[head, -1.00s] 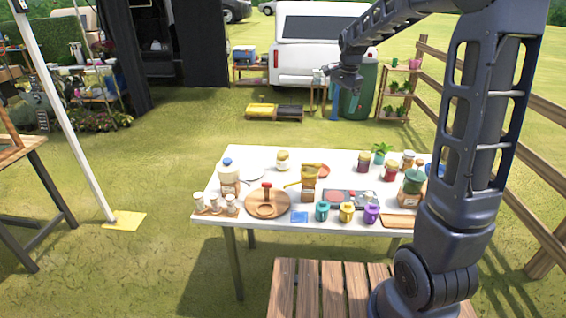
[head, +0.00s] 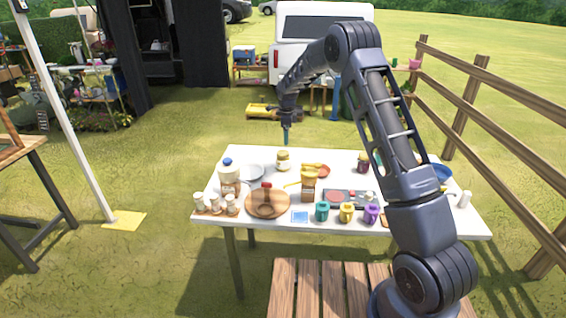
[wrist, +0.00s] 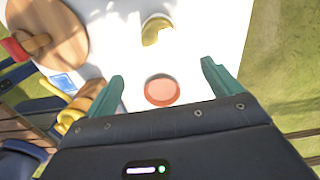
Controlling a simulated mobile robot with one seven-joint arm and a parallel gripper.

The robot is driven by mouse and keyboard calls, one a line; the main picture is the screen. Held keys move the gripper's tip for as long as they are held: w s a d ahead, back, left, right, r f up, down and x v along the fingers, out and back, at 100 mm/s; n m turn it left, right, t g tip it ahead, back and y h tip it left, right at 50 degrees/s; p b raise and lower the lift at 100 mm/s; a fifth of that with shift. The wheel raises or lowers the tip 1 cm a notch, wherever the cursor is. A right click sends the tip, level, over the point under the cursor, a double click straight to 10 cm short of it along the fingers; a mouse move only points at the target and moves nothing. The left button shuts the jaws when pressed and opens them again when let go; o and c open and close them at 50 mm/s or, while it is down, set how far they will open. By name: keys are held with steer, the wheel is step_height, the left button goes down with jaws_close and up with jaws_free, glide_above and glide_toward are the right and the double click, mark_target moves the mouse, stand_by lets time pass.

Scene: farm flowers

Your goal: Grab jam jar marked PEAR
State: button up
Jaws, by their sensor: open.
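A small jar with yellowish contents and a pale lid (head: 283,160) stands near the far edge of the white table; I cannot read its label. It also shows as a yellow jar at the top of the wrist view (wrist: 157,30). A dark purple jar (head: 363,162) stands farther right, partly beside my arm. My gripper (head: 286,141) is above the table's far side, over the yellowish jar in the head view. In the wrist view its two green fingers (wrist: 162,71) are spread apart with nothing held. My arm hides other jars on the right.
A wooden fence (head: 500,150) runs along the right.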

mark_target(283, 153)
steer(key=f, duration=0.1)
steer(key=a+f, duration=0.2)
steer(key=shift+w+m, duration=0.3)
step_height(283, 153, down, 6)
steer(key=shift+r, duration=0.2)
steer(key=shift+s+d+f, duration=0.1)
steer(key=shift+d+f, duration=0.05)
steer(key=shift+f, duration=1.15)
steer(key=shift+s+d+f, duration=0.1)
steer(key=shift+f, duration=1.2)
steer(key=c, duration=1.4)
